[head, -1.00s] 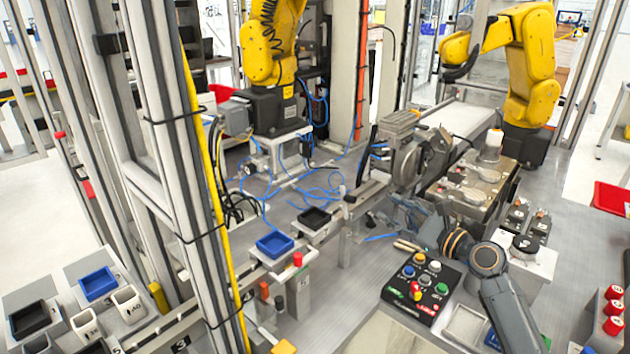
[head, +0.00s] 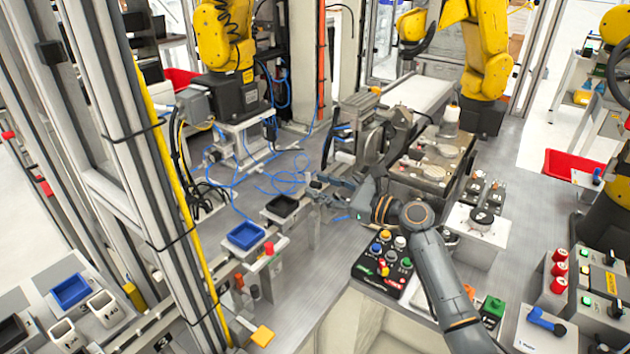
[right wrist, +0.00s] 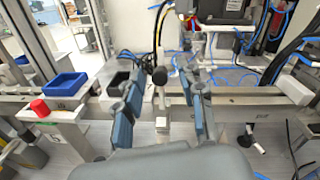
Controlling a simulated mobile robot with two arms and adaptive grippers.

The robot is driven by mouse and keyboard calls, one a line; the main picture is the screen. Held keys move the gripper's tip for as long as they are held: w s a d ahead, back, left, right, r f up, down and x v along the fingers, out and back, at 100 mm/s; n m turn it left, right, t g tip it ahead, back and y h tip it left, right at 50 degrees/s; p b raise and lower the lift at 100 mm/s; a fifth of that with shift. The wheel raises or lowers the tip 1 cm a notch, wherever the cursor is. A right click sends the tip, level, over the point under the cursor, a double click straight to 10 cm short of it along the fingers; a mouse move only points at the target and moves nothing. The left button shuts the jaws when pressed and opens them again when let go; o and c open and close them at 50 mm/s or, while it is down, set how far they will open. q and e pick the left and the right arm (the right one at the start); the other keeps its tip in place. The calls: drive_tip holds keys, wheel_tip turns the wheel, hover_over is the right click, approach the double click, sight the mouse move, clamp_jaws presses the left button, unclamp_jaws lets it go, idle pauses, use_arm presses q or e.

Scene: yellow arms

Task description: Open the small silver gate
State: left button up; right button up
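My right gripper (head: 318,188) reaches left over the conveyor rail from the lower right. In the right wrist view its two blue-grey fingers (right wrist: 162,98) are spread apart with nothing clamped between them. A small silver upright piece (right wrist: 160,118) with a dark rounded knob (right wrist: 160,76) stands at the rail, between and beyond the fingers. It may be the small silver gate, but I cannot be sure. I cannot tell whether the fingers touch it. In the head view the gripper largely hides this spot. My left gripper is not in view.
A blue tray (head: 246,235) and a black tray (head: 282,207) sit along the rail (right wrist: 240,100), left of my gripper. Blue hoses (head: 240,187) run behind the rail. A red button (right wrist: 40,107) stands at left.

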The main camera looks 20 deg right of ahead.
drive_tip(key=shift+x, duration=1.05)
clamp_jaws()
drive_tip(key=shift+f, duration=0.1)
